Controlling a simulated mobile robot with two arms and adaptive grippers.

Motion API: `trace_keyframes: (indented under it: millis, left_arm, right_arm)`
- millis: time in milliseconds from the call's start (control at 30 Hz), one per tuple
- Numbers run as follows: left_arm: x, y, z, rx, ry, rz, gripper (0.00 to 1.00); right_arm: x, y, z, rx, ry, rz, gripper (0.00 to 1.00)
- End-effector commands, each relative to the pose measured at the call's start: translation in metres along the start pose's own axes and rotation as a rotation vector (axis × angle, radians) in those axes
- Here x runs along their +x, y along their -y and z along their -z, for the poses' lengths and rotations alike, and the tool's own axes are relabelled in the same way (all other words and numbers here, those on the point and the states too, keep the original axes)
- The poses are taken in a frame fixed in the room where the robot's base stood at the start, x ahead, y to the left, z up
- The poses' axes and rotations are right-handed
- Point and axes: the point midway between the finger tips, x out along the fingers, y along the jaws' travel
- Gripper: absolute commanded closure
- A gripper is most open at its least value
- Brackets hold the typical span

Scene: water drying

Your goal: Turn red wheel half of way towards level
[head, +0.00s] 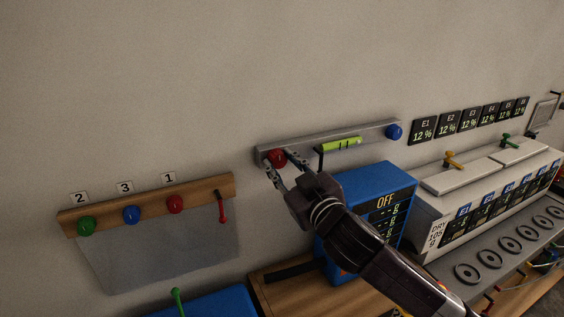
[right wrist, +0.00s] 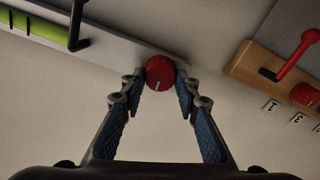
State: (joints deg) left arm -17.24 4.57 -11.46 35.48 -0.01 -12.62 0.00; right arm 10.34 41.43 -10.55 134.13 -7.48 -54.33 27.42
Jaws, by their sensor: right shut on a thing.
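The red wheel (head: 277,157) is a round knob at the left end of a grey wall bar (head: 365,137). A green level vial (head: 340,144) sits near the middle of the bar, and a blue wheel (head: 394,131) is at its right end. My right gripper (head: 281,163) has its fingers on both sides of the red wheel. In the right wrist view the fingers close on the red wheel (right wrist: 160,72), and a pale mark shows on its lower face. Part of the green vial (right wrist: 28,27) shows at upper left there. My left gripper is not in view.
A wooden rack (head: 150,199) with green, blue and red knobs and a red lever (head: 222,206) is at left. A blue box (head: 367,195) reading OFF stands below the bar, behind my right arm. A white dryer unit (head: 470,215) is at right. The wall above is clear.

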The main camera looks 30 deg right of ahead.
Motion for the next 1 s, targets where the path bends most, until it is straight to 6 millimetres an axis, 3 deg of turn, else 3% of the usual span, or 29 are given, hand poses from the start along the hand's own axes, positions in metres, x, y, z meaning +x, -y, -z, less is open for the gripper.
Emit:
trace_keyframes:
  millis: [1000]
  left_arm:
    - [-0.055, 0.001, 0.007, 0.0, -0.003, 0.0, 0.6]
  right_arm:
    - [0.0, 0.003, 0.0, -0.915, 0.002, 0.003, 0.95]
